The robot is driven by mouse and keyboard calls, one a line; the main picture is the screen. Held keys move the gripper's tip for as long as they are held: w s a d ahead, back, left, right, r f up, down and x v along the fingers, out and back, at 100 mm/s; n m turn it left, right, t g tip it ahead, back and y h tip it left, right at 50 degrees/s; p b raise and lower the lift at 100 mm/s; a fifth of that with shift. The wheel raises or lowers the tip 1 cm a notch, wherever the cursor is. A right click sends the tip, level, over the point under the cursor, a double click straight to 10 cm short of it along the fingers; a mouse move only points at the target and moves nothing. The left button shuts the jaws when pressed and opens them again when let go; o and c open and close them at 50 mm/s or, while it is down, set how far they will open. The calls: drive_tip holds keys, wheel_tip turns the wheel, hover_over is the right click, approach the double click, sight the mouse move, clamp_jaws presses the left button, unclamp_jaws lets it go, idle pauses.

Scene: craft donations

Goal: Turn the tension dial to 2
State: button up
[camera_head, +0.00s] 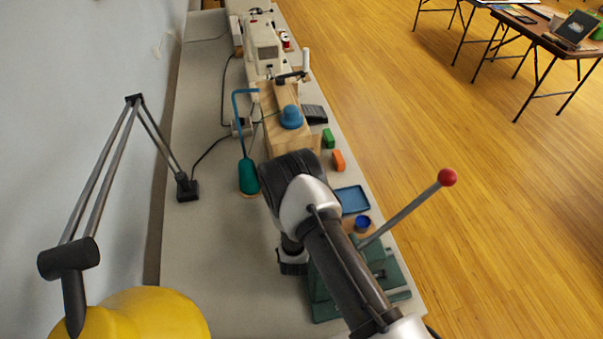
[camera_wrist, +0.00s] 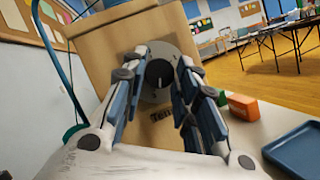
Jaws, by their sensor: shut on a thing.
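The tension dial (camera_wrist: 157,86) is a black round knob on a grey plate (camera_wrist: 172,52), on the front of a wooden box (camera_wrist: 101,47). A light pointer line on the knob looks close to vertical. The numbers on the plate are too small to read. A label starting "Ten" (camera_wrist: 186,118) is partly covered by my right finger. My gripper (camera_wrist: 160,74) has one finger on each side of the knob and is shut on it. In the head view the wooden box (camera_head: 275,102) shows beyond my arm; its dial face and my fingertips are hidden there.
An orange block (camera_head: 338,160), a green block (camera_head: 328,138) and a blue tray (camera_head: 352,200) lie right of the box. A teal stand (camera_head: 248,178) is at its left. A red-knobbed lever (camera_head: 410,208) rises beside my arm. A yellow lamp (camera_head: 135,315) is at lower left.

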drive_tip(key=o, duration=1.1)
drive_tip(key=shift+c, duration=0.2)
drive_tip(key=shift+r, duration=5)
drive_tip(key=shift+r, duration=0.1)
